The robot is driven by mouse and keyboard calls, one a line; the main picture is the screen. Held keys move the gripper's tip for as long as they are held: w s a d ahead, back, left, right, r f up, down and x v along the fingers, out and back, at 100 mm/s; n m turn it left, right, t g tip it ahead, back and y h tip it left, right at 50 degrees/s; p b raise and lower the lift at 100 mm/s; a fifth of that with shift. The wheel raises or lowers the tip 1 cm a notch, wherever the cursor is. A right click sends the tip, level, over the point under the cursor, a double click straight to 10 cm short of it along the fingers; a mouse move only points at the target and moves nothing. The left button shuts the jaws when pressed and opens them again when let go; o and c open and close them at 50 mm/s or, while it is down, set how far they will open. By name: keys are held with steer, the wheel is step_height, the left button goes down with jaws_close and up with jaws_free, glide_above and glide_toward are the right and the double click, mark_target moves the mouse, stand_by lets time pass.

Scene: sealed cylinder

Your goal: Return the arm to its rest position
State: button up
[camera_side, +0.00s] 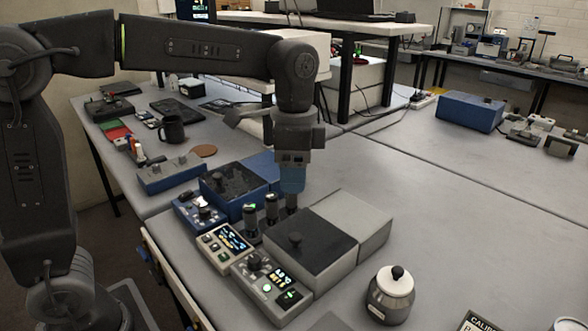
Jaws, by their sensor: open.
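My gripper (291,182) points straight down at the middle of the picture. It hangs above the small dark upright cylinders (271,207) between the blue box and the grey box. The fingers look bluish and are hard to make out, but they are apart, and I see nothing held between them. The arm reaches across from the left, with its forearm level and the wrist bent down. A grey jar with a black-knobbed lid (391,293) stands upright on the table at the lower right, well apart from my gripper.
A grey box with a dark lid (297,240) and a blue box with a dark lid (235,187) stand close under my gripper. Control units with lit displays (270,284) sit in front. A dark mug (172,130) stands behind left. The table to the right (470,200) is largely clear.

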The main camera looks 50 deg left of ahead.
steer(key=s+a+f+n+t, duration=0.1)
steer(key=s+a+n+t, duration=0.1)
steer(key=s, duration=0.6)
steer(key=s+a+f+n+t, duration=0.2)
steer(key=s+a+n+t, duration=0.1)
steer(key=s+a+n, duration=0.2)
steer(key=s+n, duration=0.2)
steer(key=s, duration=0.1)
steer(key=shift+f+t, duration=0.2)
steer(key=shift+t, duration=0.1)
